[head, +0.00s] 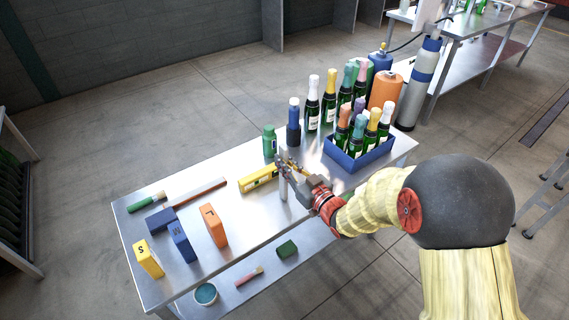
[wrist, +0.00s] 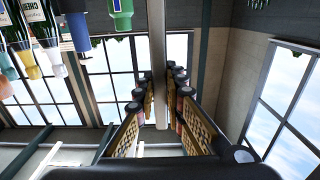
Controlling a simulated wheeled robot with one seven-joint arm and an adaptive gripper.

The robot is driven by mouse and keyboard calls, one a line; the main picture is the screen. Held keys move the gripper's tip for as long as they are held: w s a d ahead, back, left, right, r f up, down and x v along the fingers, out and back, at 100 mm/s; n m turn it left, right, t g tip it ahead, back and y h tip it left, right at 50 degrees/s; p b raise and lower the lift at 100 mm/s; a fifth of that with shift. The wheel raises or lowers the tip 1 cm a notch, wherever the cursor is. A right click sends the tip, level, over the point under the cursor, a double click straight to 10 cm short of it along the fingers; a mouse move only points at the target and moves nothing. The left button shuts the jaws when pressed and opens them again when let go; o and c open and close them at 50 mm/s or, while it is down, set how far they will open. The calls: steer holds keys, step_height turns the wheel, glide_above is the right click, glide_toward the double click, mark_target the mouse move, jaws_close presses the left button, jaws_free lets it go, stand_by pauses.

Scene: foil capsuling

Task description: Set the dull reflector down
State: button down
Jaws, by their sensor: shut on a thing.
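My gripper (head: 284,164) is low over the middle of the metal table, beside the yellow level. In the wrist view its two fingers with yellow ribbed pads (wrist: 160,122) are closed on a plain pale grey, narrow upright piece (wrist: 157,60), which I take to be the dull reflector. In the head view a pale grey part of the reflector (head: 283,188) shows below the fingers, close to the table top. The gripper hides much of it, and I cannot tell whether it touches the table (head: 250,215).
A yellow level (head: 258,179), a green bottle (head: 269,141) and a dark blue bottle (head: 293,124) are close by. A blue crate of capped bottles (head: 358,158) stands to the right. Orange (head: 213,226), blue (head: 181,241) and yellow (head: 148,259) boxes are at the left. The front middle is clear.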

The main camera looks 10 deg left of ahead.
steer(key=shift+f, duration=0.1)
steer(key=c, duration=2.3)
jaws_free()
steer(key=shift+f, duration=0.1)
steer(key=o, duration=0.3)
steer(key=shift+o, duration=0.6)
